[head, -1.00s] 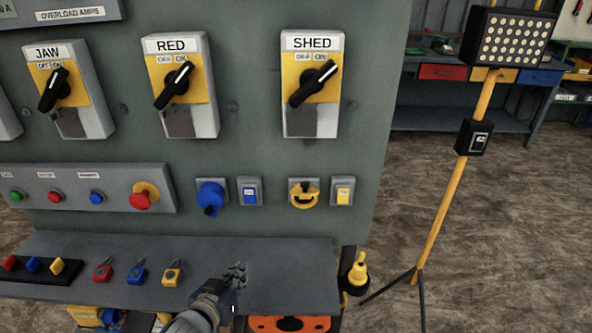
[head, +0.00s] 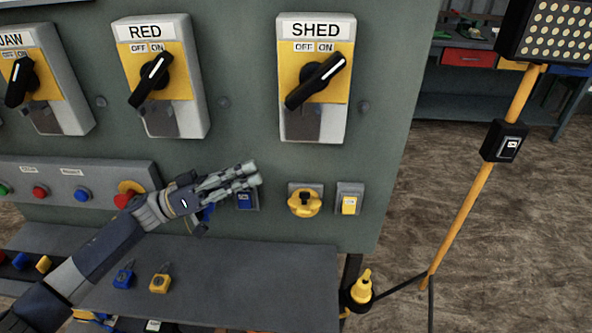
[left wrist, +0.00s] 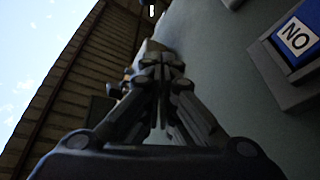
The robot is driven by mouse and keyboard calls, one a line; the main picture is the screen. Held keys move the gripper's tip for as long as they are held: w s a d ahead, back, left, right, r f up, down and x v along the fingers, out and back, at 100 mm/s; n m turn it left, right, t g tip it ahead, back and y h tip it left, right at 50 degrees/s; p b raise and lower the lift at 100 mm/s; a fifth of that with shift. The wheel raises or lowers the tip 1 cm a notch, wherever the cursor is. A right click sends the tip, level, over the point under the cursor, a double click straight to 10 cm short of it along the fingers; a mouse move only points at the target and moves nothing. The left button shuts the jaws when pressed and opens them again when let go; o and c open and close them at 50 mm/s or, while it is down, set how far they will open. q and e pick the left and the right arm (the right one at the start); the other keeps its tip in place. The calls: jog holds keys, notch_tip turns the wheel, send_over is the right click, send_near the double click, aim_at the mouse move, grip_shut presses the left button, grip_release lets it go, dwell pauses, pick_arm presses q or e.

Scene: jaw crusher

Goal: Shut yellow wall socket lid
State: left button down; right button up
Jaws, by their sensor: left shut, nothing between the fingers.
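The yellow wall socket (head: 305,203) is on the grey-green panel below the SHED switch. A dark opening shows in its middle, and its yellow lid appears to stand out below that opening, though it is small. My left gripper (head: 250,175) is shut and empty in front of the panel, to the left of the yellow socket and apart from it. It covers most of the blue socket (head: 208,212). Its closed fingers (left wrist: 160,75) also show in the left wrist view, without the yellow socket. My right gripper is not in view.
A yellow rocker switch (head: 349,204) sits right of the yellow socket, and a blue one (head: 247,199) left of it. The SHED switch (head: 315,80) is above. A grey shelf (head: 250,285) with padlocks juts out below. A lamp stand (head: 470,190) stands to the right.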

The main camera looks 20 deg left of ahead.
pick_arm(q)
jog(key=g, duration=0.1)
notch_tip(320, 180, up, 4)
jog(key=h+p, duration=0.1)
jog(key=p, duration=0.2)
send_over(304, 199)
jog(key=w+a, duration=0.3)
jog(key=a, duration=0.1)
jog(key=shift+w+d+r+m+g, duration=0.1)
jog(key=shift+d+m+g, duration=0.2)
jog(key=shift+m, duration=0.1)
jog(key=f, duration=0.1)
jog(key=s+f, duration=0.1)
jog(key=f, duration=0.2)
jog(key=shift+s+f, duration=0.1)
jog(key=shift+s, duration=0.25)
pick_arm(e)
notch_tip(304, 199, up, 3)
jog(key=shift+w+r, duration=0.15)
pick_arm(q)
jog(key=shift+d, duration=0.1)
